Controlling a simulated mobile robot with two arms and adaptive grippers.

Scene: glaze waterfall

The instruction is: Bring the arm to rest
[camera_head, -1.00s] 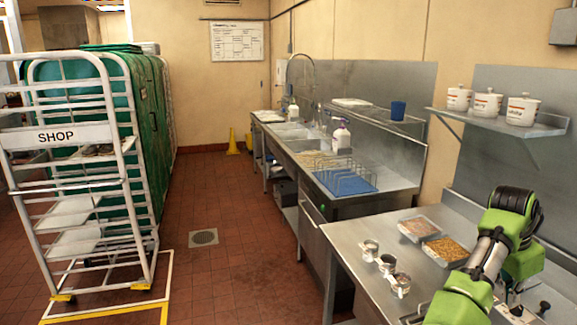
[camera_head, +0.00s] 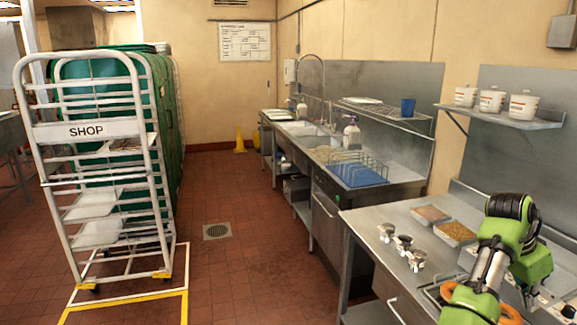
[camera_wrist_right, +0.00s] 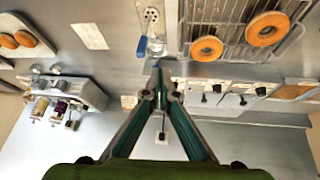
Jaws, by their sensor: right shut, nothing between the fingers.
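My right arm (camera_head: 492,262), green, black and silver, reaches in at the lower right of the head view, over the steel worktop (camera_head: 362,222). Its fingertips cannot be made out there. In the right wrist view my right gripper (camera_wrist_right: 158,78) has its two dark fingers with teal inner sides brought together at the tips, and nothing is held between them. My left arm and left gripper are in neither view.
Three metal cups (camera_head: 403,244) and two topping trays (camera_head: 455,231) stand on the worktop beside my arm. Orange-glazed rings (camera_wrist_right: 205,48) lie on a wire rack in the wrist view. A white SHOP rack (camera_head: 100,130) stands left; the red tiled floor (camera_head: 250,262) between is clear.

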